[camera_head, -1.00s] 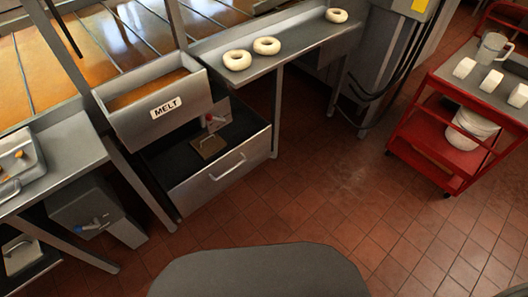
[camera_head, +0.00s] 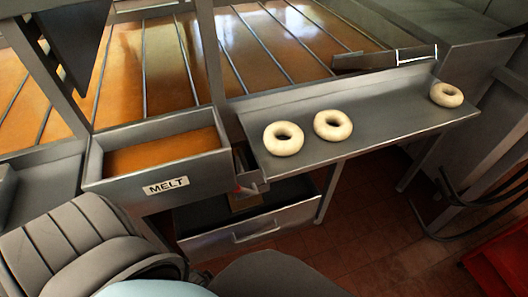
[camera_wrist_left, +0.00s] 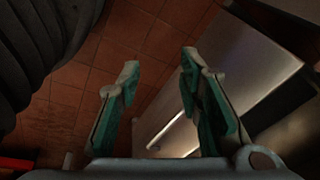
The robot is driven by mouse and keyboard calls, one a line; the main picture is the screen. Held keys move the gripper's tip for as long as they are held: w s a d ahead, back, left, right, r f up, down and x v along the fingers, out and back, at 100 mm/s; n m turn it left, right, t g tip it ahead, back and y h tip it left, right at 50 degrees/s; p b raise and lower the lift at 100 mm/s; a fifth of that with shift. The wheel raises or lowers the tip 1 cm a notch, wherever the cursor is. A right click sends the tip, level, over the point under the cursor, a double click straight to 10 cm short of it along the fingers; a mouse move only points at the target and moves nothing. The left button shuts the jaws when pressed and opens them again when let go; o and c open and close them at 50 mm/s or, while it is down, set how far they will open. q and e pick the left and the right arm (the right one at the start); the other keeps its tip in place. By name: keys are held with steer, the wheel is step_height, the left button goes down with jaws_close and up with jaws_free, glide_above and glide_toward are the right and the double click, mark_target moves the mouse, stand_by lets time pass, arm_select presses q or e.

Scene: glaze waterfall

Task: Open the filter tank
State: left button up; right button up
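The filter tank appears to be the grey metal drawer (camera_head: 246,238) below the MELT trough. It stands pulled out, its dark inside partly showing, with a bar handle (camera_head: 257,233) on its front. A small red-topped item and a brownish piece show at its back. My left gripper (camera_wrist_left: 160,65) is open and empty in the left wrist view, green pads apart. A pale metal front, seemingly the drawer's, lies beyond its fingers, with a bar handle (camera_wrist_left: 167,130) seen between them; I see no contact. In the head view, my left arm fills the lower left and its gripper is hidden.
The MELT trough (camera_head: 160,158) juts out above the drawer. A grey shelf (camera_head: 375,132) to its right holds three pale rings (camera_head: 284,138). Shelf legs and dark cables (camera_head: 440,225) stand at right. A red cart (camera_head: 503,262) is at the lower right edge.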

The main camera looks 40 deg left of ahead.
arm_select(q)
steer(key=w+a+f+m+t+b, duration=0.1)
steer(key=w+a+f+b, duration=0.3)
steer(key=w, duration=0.5)
steer(key=m+t+h+b, duration=0.2)
steer(key=m+b, duration=0.3)
steer(key=b, duration=0.7)
glide_toward(256, 235)
arm_select(e)
steer(key=w+f+t, duration=0.1)
steer(key=w+f, duration=0.3)
steer(key=f, duration=1.4)
steer(key=w+a+t+b, duration=0.1)
steer(key=w+a+b, duration=0.1)
steer(key=w+b, duration=0.5)
arm_select(q)
steer(key=b+x, duration=0.1)
steer(key=x, duration=0.7)
steer(key=shift+f, duration=0.1)
jaws_close()
arm_select(e)
steer(key=w+a+r, duration=0.1)
steer(key=w+r, duration=0.2)
steer(key=r, duration=0.5)
steer(key=shift+w+r, duration=0.2)
steer(key=shift+w, duration=0.15)
